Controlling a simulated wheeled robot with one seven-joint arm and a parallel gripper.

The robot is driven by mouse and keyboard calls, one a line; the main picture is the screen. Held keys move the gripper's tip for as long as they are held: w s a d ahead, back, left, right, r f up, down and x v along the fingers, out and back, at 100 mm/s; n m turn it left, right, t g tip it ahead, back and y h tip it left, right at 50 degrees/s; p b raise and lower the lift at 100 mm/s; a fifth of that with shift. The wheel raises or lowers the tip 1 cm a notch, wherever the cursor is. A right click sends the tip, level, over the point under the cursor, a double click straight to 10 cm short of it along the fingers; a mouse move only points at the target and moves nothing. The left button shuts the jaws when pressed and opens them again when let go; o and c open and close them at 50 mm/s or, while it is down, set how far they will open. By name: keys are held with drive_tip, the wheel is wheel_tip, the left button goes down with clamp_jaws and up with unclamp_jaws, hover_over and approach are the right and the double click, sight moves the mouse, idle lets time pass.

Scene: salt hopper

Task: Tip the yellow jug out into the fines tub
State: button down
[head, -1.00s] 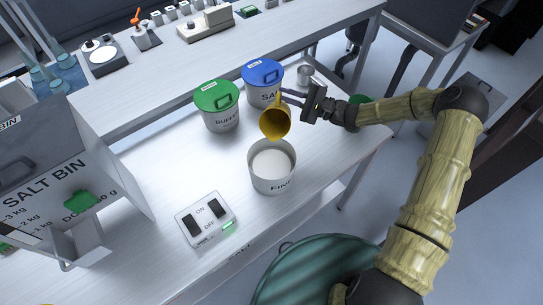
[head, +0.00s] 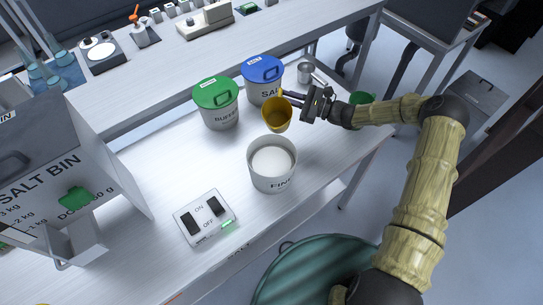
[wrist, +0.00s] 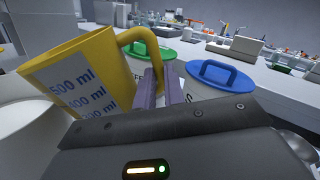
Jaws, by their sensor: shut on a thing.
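The yellow jug (head: 277,116) is in my gripper (head: 291,97), which is shut on its handle. In the head view the jug is close to upright, its open mouth facing up, and it is behind and above the fines tub. In the wrist view the jug (wrist: 85,75) shows its millilitre scale and leans to one side; the gripper fingers (wrist: 163,88) are at its handle. The fines tub (head: 272,180) is a white open tub on the bench, with white powder inside. I see no powder in the jug.
A green-lidded buffer tub (head: 217,112) and a blue-lidded salt tub (head: 262,80) stand behind the jug. A switch box (head: 205,218) lies front left, and the salt bin (head: 50,185) stands at the left.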

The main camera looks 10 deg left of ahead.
wheel_tip(320, 180, down, 6)
drive_tip(key=w+m+h+b, duration=0.1)
drive_tip(key=w+m+b, duration=0.1)
drive_tip(key=m, duration=0.3)
drive_tip(key=shift+w+f+b, duration=0.2)
drive_tip(key=shift+w+b, duration=0.15)
drive_tip(key=shift+b, duration=0.15)
drive_tip(key=shift+w+a, duration=0.1)
